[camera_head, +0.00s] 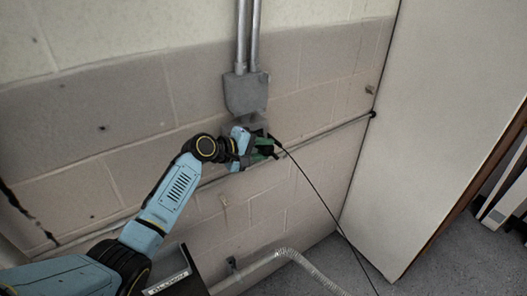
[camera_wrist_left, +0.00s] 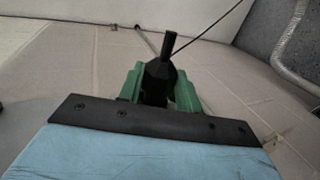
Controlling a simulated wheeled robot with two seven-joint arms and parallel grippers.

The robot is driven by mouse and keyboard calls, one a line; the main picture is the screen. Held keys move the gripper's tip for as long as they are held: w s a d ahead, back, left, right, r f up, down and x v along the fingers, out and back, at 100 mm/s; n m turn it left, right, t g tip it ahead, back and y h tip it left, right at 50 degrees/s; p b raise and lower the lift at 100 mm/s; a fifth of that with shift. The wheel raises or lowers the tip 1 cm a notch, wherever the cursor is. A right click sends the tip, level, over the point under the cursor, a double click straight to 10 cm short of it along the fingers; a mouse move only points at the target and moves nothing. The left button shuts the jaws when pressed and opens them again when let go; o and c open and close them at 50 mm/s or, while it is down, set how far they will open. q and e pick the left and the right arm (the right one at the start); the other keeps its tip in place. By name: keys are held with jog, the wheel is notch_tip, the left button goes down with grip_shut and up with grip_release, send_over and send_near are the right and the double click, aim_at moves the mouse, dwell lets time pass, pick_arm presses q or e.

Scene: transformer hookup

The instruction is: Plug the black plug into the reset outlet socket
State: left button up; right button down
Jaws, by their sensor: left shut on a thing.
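My left gripper (camera_head: 268,147) is raised close to the block wall, just below a grey metal box. It is shut on the black plug (camera_wrist_left: 158,78), which sits between the green fingers in the left wrist view. A thin black cord (camera_head: 315,190) runs from the plug down to the right toward the floor. The gripper also shows in the left wrist view (camera_wrist_left: 160,88). The reset outlet socket cannot be made out; the gripper and wrist cover the wall area below the box. Whether the plug touches anything on the wall cannot be told. My right gripper is not in view.
The grey box (camera_head: 246,93) hangs on the wall with two conduits (camera_head: 248,35) above it. A thin horizontal pipe (camera_head: 330,130) runs along the wall behind the gripper. A pale flexible hose (camera_head: 310,268) lies low near the floor. A white panel (camera_head: 440,110) stands at the right.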

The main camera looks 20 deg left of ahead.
aim_at(272, 155)
pick_arm(q)
jog(key=shift+w+a+r+b, duration=0.1)
jog(key=shift+w+a+b, duration=0.4)
jog(key=shift+a, duration=0.2)
jog(key=o, duration=1.1)
jog(key=shift+d, duration=0.1)
jog(key=s+d+p, duration=0.1)
jog(key=d+p, duration=0.1)
jog(key=shift+s+p, duration=0.25)
jog(key=shift+p, duration=0.15)
jog(key=shift+s+d+p, duration=0.8)
jog(key=shift+d+p, duration=0.15)
jog(key=shift+a, duration=0.1)
